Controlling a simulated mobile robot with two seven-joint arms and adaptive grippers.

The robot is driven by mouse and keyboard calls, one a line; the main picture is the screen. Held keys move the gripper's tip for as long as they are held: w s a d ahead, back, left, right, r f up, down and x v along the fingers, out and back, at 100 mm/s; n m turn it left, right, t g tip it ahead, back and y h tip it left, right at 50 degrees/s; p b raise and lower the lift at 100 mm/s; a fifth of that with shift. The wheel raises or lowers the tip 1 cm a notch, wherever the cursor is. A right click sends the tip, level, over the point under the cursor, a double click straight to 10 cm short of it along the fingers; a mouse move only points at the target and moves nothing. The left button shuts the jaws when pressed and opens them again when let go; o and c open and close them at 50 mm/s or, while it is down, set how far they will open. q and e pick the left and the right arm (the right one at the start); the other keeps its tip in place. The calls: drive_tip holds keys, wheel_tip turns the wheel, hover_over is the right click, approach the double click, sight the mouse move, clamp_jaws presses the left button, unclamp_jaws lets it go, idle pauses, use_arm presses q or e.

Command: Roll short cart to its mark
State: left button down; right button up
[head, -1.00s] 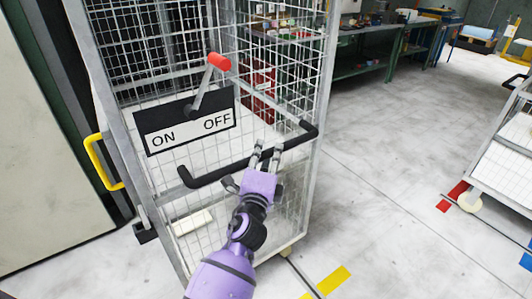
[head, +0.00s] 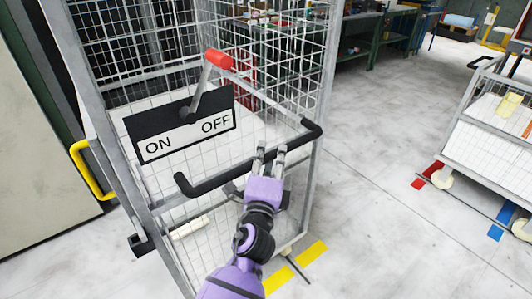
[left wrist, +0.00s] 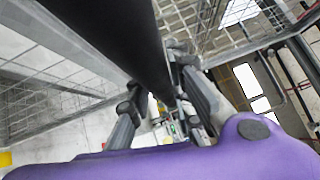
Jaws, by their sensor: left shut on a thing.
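A wire-mesh cage cart (head: 312,190) stands right in front of me in the head view. Its black push handle (head: 196,187) crosses the near side. My left gripper (head: 271,150) is shut on the handle's right half. In the left wrist view the gripper (left wrist: 160,105) has its fingers on both sides of the black bar (left wrist: 120,35). A red-knobbed lever (head: 218,61) above an ON/OFF plate (head: 183,128) leans up and right, toward the OFF side. Yellow floor marks (head: 312,253) lie by the cart's lower right corner. My right gripper is not in view.
Another, low-looking cart (head: 480,160) stands at the right by red (head: 432,168) and blue (head: 507,216) floor marks. A yellow handle (head: 88,170) sticks out at the left beside a pale panel (head: 30,170). Green workbenches (head: 350,45) stand behind. Floor between the carts is clear.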

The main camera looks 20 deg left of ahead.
use_arm(q)
drive_tip(key=shift+s+d+f, duration=0.15)
drive_tip(key=shift+s+d, duration=0.4)
drive_tip(key=shift+d, duration=0.05)
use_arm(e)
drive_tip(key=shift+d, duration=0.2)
use_arm(q)
drive_tip(key=c, duration=1.7)
unclamp_jaws()
drive_tip(key=shift+o, duration=0.7)
drive_tip(key=shift+w, duration=0.1)
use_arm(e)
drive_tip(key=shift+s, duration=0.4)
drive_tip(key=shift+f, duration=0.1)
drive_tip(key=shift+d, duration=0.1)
